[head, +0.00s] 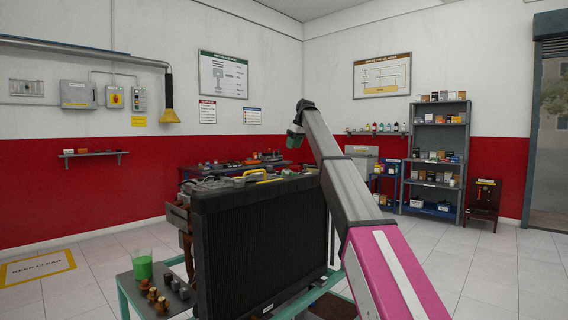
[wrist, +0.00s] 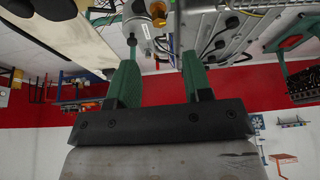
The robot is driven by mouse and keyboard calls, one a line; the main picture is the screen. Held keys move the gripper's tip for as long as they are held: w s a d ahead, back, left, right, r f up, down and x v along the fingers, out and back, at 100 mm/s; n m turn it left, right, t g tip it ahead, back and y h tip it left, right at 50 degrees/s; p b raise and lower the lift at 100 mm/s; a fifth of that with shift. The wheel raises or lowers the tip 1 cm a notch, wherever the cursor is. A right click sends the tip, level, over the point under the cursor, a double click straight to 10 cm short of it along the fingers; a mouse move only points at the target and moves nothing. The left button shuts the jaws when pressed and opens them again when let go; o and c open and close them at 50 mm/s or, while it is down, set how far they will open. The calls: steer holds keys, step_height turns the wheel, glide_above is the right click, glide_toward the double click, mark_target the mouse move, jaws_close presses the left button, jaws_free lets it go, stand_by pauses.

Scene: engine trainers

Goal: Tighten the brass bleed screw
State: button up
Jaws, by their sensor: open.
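A small brass-coloured part (wrist: 158,12) shows at the top edge of the wrist view, on a pale cylindrical fitting; it may be the bleed screw, but I cannot tell for sure. My gripper (wrist: 160,66) has two green fingers standing well apart, with nothing held between them. The brass part lies beyond the fingertips, roughly in line with the gap, and apart from them. In the head view my gripper (head: 294,140) is small, raised above the engine trainer behind the black radiator (head: 260,245). The brass part cannot be made out in the head view.
A small stand (head: 128,290) at front left carries a beaker of green liquid (head: 142,264) and several brass and dark fittings (head: 156,299). Hoses and a ribbed metal cover (wrist: 222,35) crowd the area near my fingers. Grey shelves (head: 437,155) stand at the back right. Floor at left is clear.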

mark_target(287, 166)
steer(key=x, duration=0.9)
steer(key=shift+f, duration=0.2)
steer(key=shift+c, duration=0.4)
jaws_close()
